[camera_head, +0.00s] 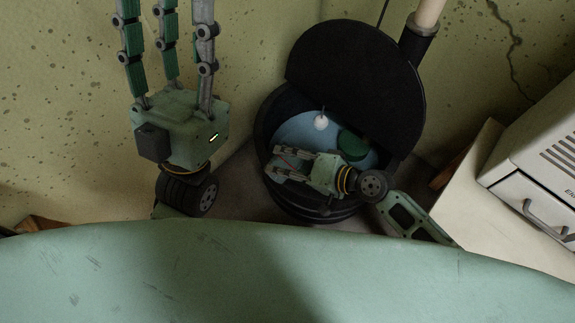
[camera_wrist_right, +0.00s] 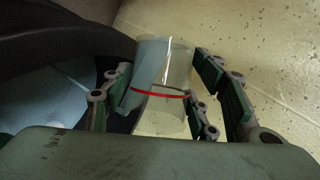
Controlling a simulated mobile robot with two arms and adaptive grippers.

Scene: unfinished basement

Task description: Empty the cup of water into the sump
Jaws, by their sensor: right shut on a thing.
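The sump (camera_head: 263,130) is a round black basin with blue water (camera_head: 295,132) inside and a black cover (camera_head: 345,70) over its far part. My right gripper (camera_head: 280,162) reaches over the sump's near side from the right. In the right wrist view it is shut on a clear cup (camera_wrist_right: 165,60) with a red line around it. The sump's dark rim and pale blue water lie left of the cup there. I cannot tell how much water the cup holds. My left gripper (camera_head: 168,40) is apart from the sump, with its fingers spread; their tips are cut off by the frame.
A white float ball (camera_head: 321,122) and a green object (camera_head: 353,146) are in the sump. A pipe (camera_head: 418,38) rises behind its cover. A white appliance (camera_head: 540,140) stands on a pale surface (camera_head: 470,190) at right. A stained, cracked wall (camera_head: 255,50) closes the back.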

